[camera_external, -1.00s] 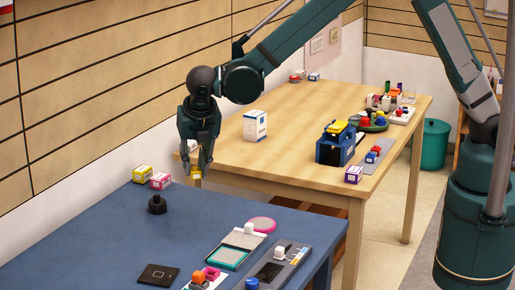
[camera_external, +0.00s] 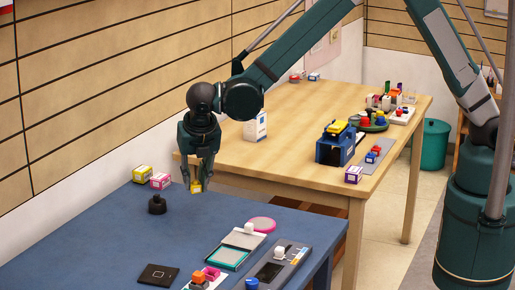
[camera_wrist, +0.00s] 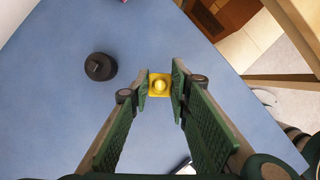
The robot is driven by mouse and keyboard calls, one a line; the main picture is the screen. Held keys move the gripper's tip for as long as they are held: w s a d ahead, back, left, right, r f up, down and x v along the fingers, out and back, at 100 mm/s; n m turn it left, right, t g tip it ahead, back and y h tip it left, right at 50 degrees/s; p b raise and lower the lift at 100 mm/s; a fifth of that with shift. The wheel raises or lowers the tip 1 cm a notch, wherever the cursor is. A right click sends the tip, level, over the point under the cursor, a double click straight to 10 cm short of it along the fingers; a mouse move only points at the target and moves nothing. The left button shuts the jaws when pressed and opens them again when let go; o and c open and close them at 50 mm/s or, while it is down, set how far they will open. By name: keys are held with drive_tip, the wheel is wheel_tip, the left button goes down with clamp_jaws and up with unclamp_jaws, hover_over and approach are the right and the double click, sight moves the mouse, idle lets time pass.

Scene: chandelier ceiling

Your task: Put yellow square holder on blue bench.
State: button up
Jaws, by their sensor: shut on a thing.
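My gripper (camera_external: 197,182) is shut on the yellow square holder (camera_external: 196,187), which has a round knob on top. In the wrist view the holder (camera_wrist: 159,85) sits between the two green fingertips (camera_wrist: 160,88). The blue bench (camera_external: 110,225) is below it, and the holder is over the far part of the bench top. I cannot tell whether the holder touches the surface. The blue bench top (camera_wrist: 60,120) fills much of the wrist view.
A black round knob (camera_external: 157,204) stands left of my gripper; yellow (camera_external: 142,174) and pink (camera_external: 160,181) boxes lie behind it. The wooden table (camera_external: 290,170) stands behind.

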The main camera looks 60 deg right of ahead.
sight(196, 192)
drive_tip(key=shift+f, duration=1)
drive_tip(key=shift+f, duration=0.1)
drive_tip(key=shift+f+b, duration=0.4)
drive_tip(key=shift+f, duration=1.35)
drive_tip(key=shift+f, duration=0.15)
drive_tip(key=o, duration=0.7)
drive_tip(key=shift+o, duration=0.4)
drive_tip(key=p+v, duration=0.1)
drive_tip(key=v, duration=1.1)
drive_tip(key=shift+p, duration=0.4)
drive_tip(key=shift+d+r, duration=0.15)
drive_tip(key=shift+r, duration=0.1)
